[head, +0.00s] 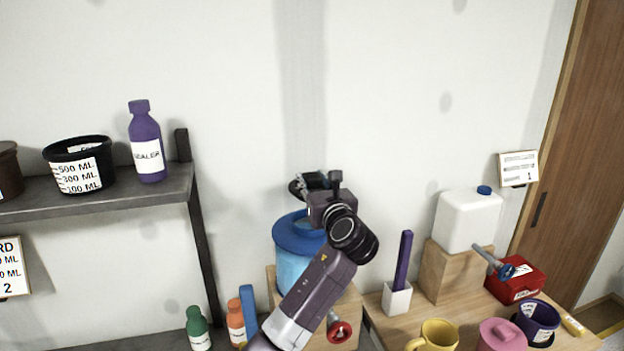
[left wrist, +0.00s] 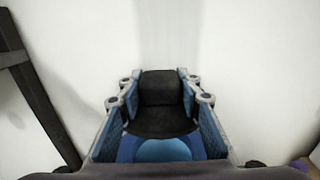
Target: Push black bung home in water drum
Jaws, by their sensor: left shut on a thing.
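The water drum (head: 290,268) is light blue with a darker blue rim and stands on a wooden stand against the wall. My left gripper (head: 312,183) is above the drum and hides part of its top. It is shut on the black bung, which shows clearly between the blue finger pads in the left wrist view (left wrist: 161,100). The bung has a blocky upper part and a wider, rounded lower part. Blue of the drum's top (left wrist: 160,150) shows below the bung in that view. Whether the bung touches the drum is unclear. My right gripper is out of view.
A red-handled tap (head: 339,330) is below the drum. To the right, a white container (head: 467,222) stands on a wooden block, near a white holder (head: 397,298) and a yellow mug (head: 436,336). A dark shelf (head: 120,193) with a purple bottle (head: 147,140) is at left.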

